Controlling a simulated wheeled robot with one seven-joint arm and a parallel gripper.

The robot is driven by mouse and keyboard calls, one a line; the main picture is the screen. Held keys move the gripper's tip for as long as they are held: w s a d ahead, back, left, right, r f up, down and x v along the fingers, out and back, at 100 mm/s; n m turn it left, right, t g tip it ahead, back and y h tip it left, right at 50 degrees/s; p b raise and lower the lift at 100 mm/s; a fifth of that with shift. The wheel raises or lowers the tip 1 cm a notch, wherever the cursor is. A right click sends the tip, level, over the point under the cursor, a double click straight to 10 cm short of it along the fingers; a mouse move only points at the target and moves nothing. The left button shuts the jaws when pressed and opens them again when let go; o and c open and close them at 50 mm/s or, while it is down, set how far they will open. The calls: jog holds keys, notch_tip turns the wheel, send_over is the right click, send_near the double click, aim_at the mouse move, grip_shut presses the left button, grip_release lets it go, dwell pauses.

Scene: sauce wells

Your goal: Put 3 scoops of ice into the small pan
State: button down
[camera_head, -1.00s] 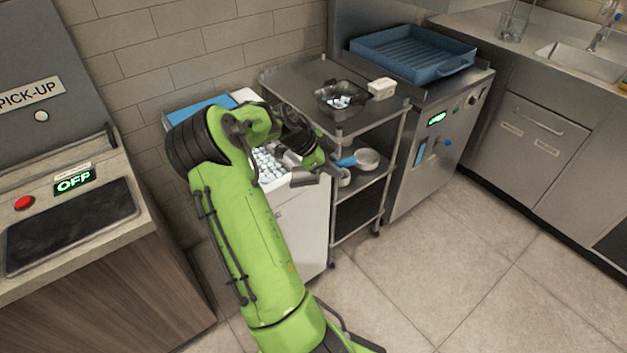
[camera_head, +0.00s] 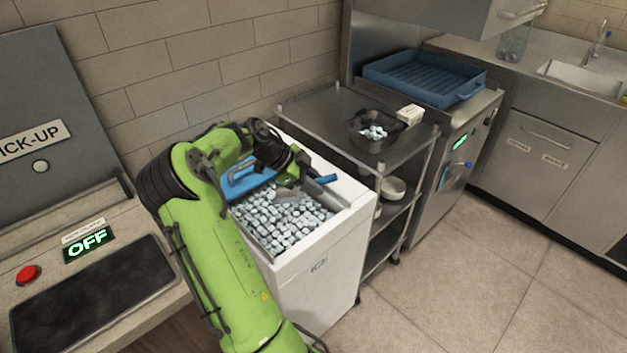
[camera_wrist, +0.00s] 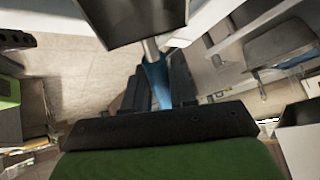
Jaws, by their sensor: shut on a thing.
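My gripper (camera_head: 306,176) is shut on the blue handle (camera_head: 325,179) of a metal scoop (camera_head: 290,196), just over the ice (camera_head: 275,225) in the open white bin. In the wrist view the blue handle (camera_wrist: 160,84) runs between my gripper's fingers (camera_wrist: 157,92), with the scoop's metal bowl (camera_wrist: 125,20) at the top edge. I cannot tell whether the scoop holds ice or touches the ice below. The small dark pan (camera_head: 366,142) stands on the steel cart's top, right of the bin, with some ice cubes (camera_head: 373,131) in it.
A small white box (camera_head: 410,114) sits beside the pan. Pots (camera_head: 392,188) stand on the cart's lower shelf. The floor at right is clear.

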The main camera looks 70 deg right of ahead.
jog(key=w+f+b, duration=0.1)
jog(key=f, duration=0.2)
jog(key=w+f+b, duration=0.1)
jog(key=f+b, duration=0.1)
jog(key=f, duration=0.1)
jog(key=w+a+f+b, duration=0.1)
jog(key=w+f, duration=0.1)
jog(key=f, duration=0.1)
jog(key=shift+f+b, duration=0.35)
jog(key=shift+f, duration=0.05)
jog(key=shift+s+d+r+t, duration=0.1)
jog(key=shift+r+t, duration=0.2)
jog(key=shift+r, duration=0.05)
jog(key=s+r, duration=0.1)
jog(key=r, duration=0.1)
jog(key=s+r+t+p, duration=0.1)
jog(key=s+r, duration=0.1)
jog(key=s+d+r+t+p, duration=0.1)
jog(key=r, duration=0.2)
jog(key=shift+s+y, duration=0.35)
jog(key=shift+y, duration=0.05)
jog(key=shift+s+d+r+t, duration=0.15)
jog(key=shift+s+r+t, duration=0.25)
jog(key=shift+s, duration=0.05)
